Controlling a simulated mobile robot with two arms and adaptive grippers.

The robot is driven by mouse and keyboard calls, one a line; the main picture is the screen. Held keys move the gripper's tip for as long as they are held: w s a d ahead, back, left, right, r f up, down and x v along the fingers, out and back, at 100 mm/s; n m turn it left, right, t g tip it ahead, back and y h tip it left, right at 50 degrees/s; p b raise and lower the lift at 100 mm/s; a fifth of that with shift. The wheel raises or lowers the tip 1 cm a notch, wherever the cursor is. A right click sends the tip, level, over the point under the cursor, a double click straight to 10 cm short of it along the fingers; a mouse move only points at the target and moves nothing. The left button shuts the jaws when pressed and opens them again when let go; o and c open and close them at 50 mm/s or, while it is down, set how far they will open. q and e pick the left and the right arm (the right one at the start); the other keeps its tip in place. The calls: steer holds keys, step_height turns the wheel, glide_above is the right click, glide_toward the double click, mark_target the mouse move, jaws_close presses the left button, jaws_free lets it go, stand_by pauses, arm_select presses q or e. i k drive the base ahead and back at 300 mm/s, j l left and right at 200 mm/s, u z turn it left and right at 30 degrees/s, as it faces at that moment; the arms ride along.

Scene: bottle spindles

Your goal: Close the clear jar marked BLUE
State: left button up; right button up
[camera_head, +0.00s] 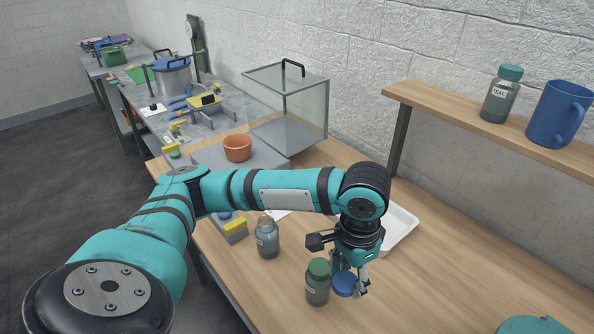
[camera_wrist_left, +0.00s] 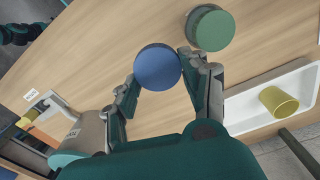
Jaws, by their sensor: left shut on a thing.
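My left gripper (camera_head: 350,284) is low over the wooden table, its fingers shut on a round blue lid (camera_head: 344,283). In the left wrist view the blue lid (camera_wrist_left: 158,67) sits flat between the two fingertips, and no jar body shows under it. A clear jar (camera_head: 267,240) with a pale label stands upright to the left, apart from the gripper. No lid shows on its neck, and its label is too small to read. A green-lidded jar (camera_head: 317,285) stands just left of the blue lid. Its green lid also shows in the left wrist view (camera_wrist_left: 212,29). My right gripper is not seen.
A white tray (camera_head: 405,224) lies behind the gripper; a yellow cup (camera_wrist_left: 279,102) is in it. A grey box with a yellow block (camera_head: 235,226) is beyond the clear jar. A wall shelf (camera_head: 440,104) holds a TEAL bottle (camera_head: 501,94) and a blue mug (camera_head: 558,115).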

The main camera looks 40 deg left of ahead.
mark_target(266, 232)
steer(key=k+j, duration=0.1)
steer(key=j, duration=0.3)
steer(key=k+j+z, duration=0.1)
steer(key=j, duration=0.3)
steer(key=k+j, duration=0.15)
steer(key=j, duration=0.25)
steer(key=k+j, duration=0.1)
steer(key=j, duration=0.3)
steer(key=k+j+z, duration=0.1)
steer(key=j, duration=0.25)
steer(key=k+j, duration=0.2)
steer(key=j, duration=0.2)
steer(key=z, duration=0.05)
